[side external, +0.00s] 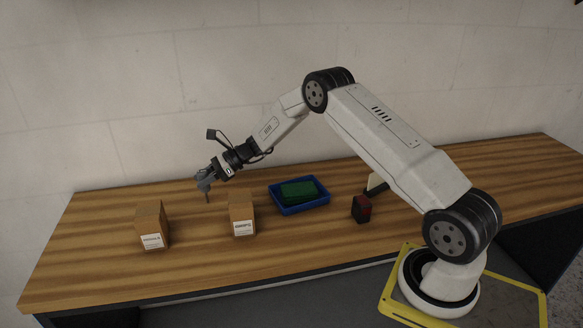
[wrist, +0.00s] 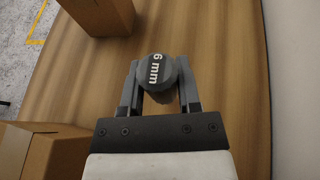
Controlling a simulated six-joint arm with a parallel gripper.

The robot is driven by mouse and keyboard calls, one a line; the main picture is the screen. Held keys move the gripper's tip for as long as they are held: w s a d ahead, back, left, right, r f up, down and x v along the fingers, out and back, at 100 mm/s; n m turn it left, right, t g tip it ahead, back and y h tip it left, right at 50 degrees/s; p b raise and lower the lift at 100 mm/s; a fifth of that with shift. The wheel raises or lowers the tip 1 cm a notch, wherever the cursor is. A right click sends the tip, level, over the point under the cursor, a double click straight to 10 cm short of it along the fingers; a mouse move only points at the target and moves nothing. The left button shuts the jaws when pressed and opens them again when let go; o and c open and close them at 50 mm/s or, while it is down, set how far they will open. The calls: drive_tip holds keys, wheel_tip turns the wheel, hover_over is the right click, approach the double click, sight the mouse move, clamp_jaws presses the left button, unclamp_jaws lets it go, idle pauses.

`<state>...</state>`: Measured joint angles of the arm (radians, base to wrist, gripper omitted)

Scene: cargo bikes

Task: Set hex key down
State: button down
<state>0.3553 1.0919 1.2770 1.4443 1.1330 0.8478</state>
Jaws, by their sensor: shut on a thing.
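My gripper (side external: 204,183) is shut on the hex key, above the left-centre part of the wooden table. In the wrist view the hex key (wrist: 157,71) shows as a round grey end marked "6 mm" between the two fingers of my gripper (wrist: 159,85). In the side view a thin dark shaft of the hex key (side external: 208,196) points down from the fingers. I cannot tell whether its tip touches the table (side external: 100,215).
Two cardboard boxes stand on the table, one at the left (side external: 152,225) and one nearer the middle (side external: 241,213). A blue tray (side external: 301,209) holds a green block (side external: 298,190). Bare table lies between the boxes.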

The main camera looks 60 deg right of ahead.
drive_tip(key=shift+f, duration=0.1)
drive_tip(key=shift+c, duration=1.5)
unclamp_jaws()
drive_tip(key=shift+s+d+r, duration=0.2)
drive_tip(key=shift+d+r, duration=0.15)
drive_tip(key=shift+d, duration=0.05)
drive_tip(key=v, duration=1.1)
